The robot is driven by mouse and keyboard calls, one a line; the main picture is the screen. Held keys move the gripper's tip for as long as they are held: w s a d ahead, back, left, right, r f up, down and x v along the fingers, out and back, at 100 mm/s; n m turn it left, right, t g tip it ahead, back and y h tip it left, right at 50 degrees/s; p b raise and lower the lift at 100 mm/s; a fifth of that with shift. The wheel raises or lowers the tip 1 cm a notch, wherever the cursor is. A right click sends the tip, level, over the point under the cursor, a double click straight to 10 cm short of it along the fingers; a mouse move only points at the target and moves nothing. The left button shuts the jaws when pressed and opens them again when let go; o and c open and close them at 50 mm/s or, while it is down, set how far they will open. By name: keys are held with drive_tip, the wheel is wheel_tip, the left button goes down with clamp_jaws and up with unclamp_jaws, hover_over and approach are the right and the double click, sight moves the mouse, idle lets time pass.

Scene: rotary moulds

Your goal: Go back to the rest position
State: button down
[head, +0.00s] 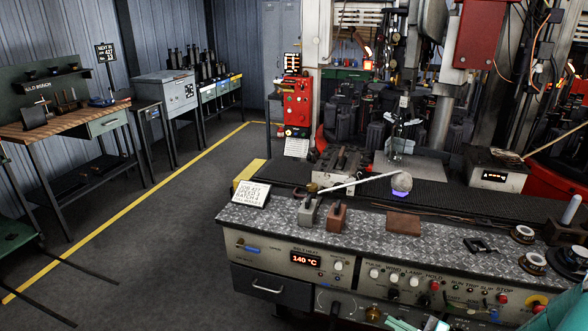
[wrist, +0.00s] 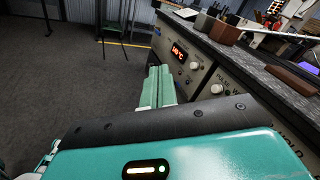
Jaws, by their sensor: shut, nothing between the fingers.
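My gripper (wrist: 158,88) shows in the wrist view as two pale green fingers lying side by side, shut and empty. It is in front of the control bench (wrist: 240,68), low beside its front panel, with the floor beyond the fingertips. In the head view, pale teal parts of my gripper (head: 418,325) show at the bottom edge, in front of the bench's lower controls, mostly cut off. Teal parts of my arm show in the bottom right corner. The fingers touch nothing that I can see.
The bench top (head: 350,228) holds grey and brown blocks, a sign card (head: 251,194), a ladle-like rod (head: 352,183) and round dials at right. A drawer handle (head: 266,289) sticks out. Machinery stands behind. The floor (head: 150,240) at left is clear up to the workbench (head: 75,120).

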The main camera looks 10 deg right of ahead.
drive_tip(key=s+a+r+n+g+h, duration=0.1)
drive_tip(key=s+a+r+n+g, duration=0.1)
drive_tip(key=a+r+n+g, duration=0.35)
drive_tip(key=s+a+r+n+g+h, duration=0.1)
drive_tip(key=s+a+r+n+g, duration=0.1)
drive_tip(key=a+n+g, duration=0.6)
drive_tip(key=s+a+r+n+t+h, duration=0.2)
drive_tip(key=r+n+h, duration=0.2)
drive_tip(key=r, duration=0.3)
drive_tip(key=s+a+r+n+t+h, duration=0.2)
drive_tip(key=a+r+n+t+h, duration=0.1)
drive_tip(key=r, duration=0.4)
drive_tip(key=shift+s+n+h, duration=0.4)
drive_tip(key=shift+n+h, duration=0.4)
drive_tip(key=shift+n, duration=0.25)
